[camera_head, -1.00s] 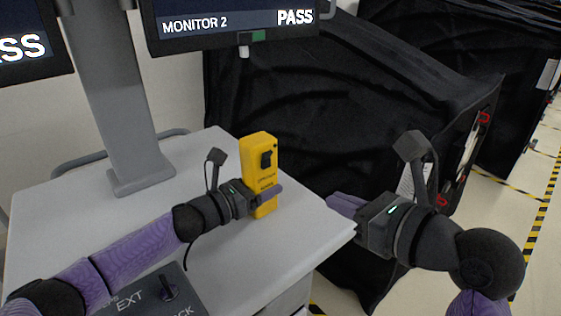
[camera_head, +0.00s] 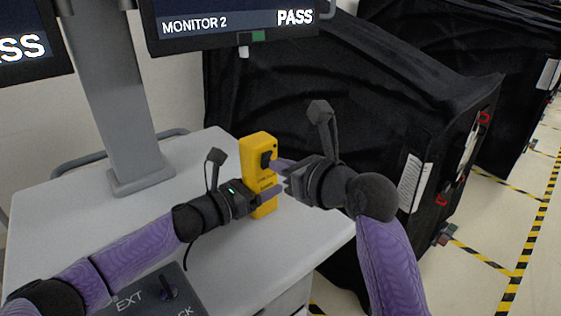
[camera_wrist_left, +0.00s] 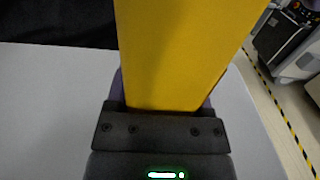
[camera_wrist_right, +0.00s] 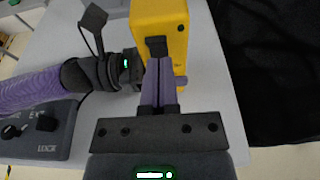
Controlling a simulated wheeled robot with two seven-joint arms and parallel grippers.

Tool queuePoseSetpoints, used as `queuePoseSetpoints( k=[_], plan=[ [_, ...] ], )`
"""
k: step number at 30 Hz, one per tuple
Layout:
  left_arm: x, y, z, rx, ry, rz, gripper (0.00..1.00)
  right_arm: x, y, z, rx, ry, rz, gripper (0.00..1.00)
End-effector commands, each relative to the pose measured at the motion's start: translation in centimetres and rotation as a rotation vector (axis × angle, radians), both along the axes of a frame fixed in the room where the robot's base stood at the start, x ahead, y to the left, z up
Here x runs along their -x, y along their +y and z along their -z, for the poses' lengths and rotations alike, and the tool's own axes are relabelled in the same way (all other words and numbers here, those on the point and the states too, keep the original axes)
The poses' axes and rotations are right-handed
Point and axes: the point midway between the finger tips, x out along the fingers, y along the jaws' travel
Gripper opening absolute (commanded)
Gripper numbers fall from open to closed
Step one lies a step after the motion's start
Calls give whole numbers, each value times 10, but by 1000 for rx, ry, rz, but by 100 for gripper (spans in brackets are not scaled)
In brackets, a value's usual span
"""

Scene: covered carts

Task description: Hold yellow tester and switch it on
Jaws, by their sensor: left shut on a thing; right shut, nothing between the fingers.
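The yellow tester (camera_head: 258,150) stands upright above the grey cart top, with a black switch on its face; it also shows in the left wrist view (camera_wrist_left: 180,50) and the right wrist view (camera_wrist_right: 176,14). My left gripper (camera_head: 268,194) is shut on the tester's lower part. My right gripper (camera_head: 276,166) is shut and empty, its fingertips at the black switch (camera_wrist_right: 156,46). In the right wrist view the fingertips overlap the switch's lower end. Whether they touch it, and the switch's position, I cannot tell.
The grey cart top (camera_head: 80,215) has a monitor post (camera_head: 120,110) at the back and a dark control box (camera_head: 150,292) at the front. A monitor (camera_head: 235,20) hangs above. Black covered carts (camera_head: 370,85) stand behind and to the right.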

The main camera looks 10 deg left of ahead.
Motion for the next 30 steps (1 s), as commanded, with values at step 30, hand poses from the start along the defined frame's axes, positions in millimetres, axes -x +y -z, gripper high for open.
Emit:
queuePoseSetpoints(
  k=[30],
  plan=[
    [0,0,0,0,0,0,0,15,-19,-4,-2,1,2,0]
  ],
)
